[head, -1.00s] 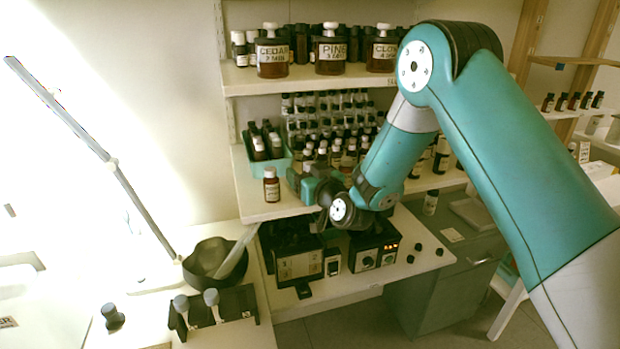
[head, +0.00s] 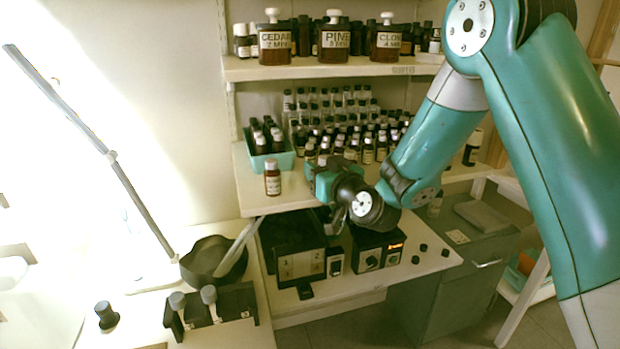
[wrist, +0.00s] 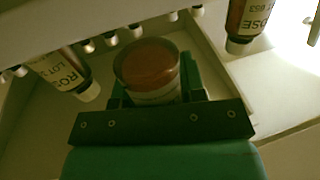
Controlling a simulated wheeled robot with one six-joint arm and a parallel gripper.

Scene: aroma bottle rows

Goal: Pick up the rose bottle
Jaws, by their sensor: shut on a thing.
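My gripper (wrist: 157,100) is shut on an amber bottle (wrist: 150,62), which the wrist view shows between the fingers with its round end facing the camera. Its label is too dim to read. One bottle labelled ROSE (wrist: 62,72) is beside it at left, and another labelled ROSE (wrist: 247,20) is at upper right, both upside down in this view. In the head view my gripper (head: 318,180) is at the front of the middle shelf, and the held bottle is hidden there. A lone amber bottle (head: 272,178) stands on the shelf just left of the gripper.
Rows of small bottles (head: 368,150) fill the shelf behind my gripper. A mint bin (head: 286,162) holds bottles at left. Large CEDAR (head: 274,43), PINE and a third jar stand on the upper shelf. Dark boxes (head: 295,265) sit below.

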